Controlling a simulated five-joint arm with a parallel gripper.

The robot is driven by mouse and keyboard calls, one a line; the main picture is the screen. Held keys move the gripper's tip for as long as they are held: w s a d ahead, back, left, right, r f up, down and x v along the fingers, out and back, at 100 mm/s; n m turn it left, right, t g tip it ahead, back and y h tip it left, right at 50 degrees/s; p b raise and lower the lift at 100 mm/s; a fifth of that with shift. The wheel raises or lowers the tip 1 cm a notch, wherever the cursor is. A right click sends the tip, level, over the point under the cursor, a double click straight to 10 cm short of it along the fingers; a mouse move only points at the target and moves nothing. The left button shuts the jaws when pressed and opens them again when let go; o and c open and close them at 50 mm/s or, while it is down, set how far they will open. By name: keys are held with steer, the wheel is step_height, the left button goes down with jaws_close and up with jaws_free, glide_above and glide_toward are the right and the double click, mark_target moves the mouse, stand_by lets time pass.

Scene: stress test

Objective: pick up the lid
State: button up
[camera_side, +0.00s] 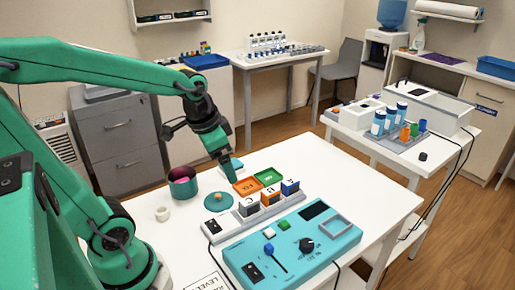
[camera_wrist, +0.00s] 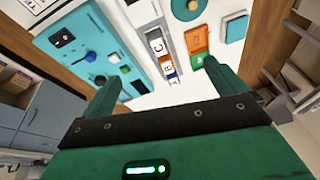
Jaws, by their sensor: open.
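The lid (camera_side: 217,201) is a flat teal disc with a small reddish-brown knob, lying on the white table left of the orange tray. In the wrist view the lid (camera_wrist: 184,10) shows at the top edge, partly cut off. My gripper (camera_side: 231,174) is above the table, up and slightly right of the lid in the side view. In the wrist view my gripper's (camera_wrist: 163,80) two fingers are spread with nothing between them. An open pot (camera_side: 183,184), teal outside with a magenta inside, stands behind the lid.
A teal control panel (camera_side: 262,250) and a grey rack (camera_side: 243,227) with lettered blocks (camera_side: 270,197) lie in front right. Orange (camera_side: 246,187) and green (camera_side: 269,177) trays sit close to my gripper. A white ring-shaped piece (camera_side: 162,214) lies left of the lid.

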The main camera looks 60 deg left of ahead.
mark_target(218, 195)
steer(key=w+a+f+g, duration=0.1)
steer(key=a+f, duration=0.2)
steer(key=w+a+f+m+g, duration=0.1)
steer(key=a+f, duration=0.2)
steer(key=f, duration=0.1)
steer(key=w+a+f+m+g, duration=0.1)
steer(key=a+f, duration=0.2)
steer(key=f, duration=0.1)
steer(key=shift+a+f+h, duration=0.2)
steer(key=shift+a+h, duration=0.1)
steer(key=shift+a, duration=0.1)
steer(key=shift+a+f+m, duration=0.4)
steer(key=shift+f, duration=0.2)
steer(key=shift+f, duration=1.25)
steer(key=shift+f, duration=0.15)
steer(key=shift+w+f, duration=0.1)
steer(key=shift+f, duration=2.35)
steer(key=c, duration=1.2)
steer(key=shift+d, duration=0.1)
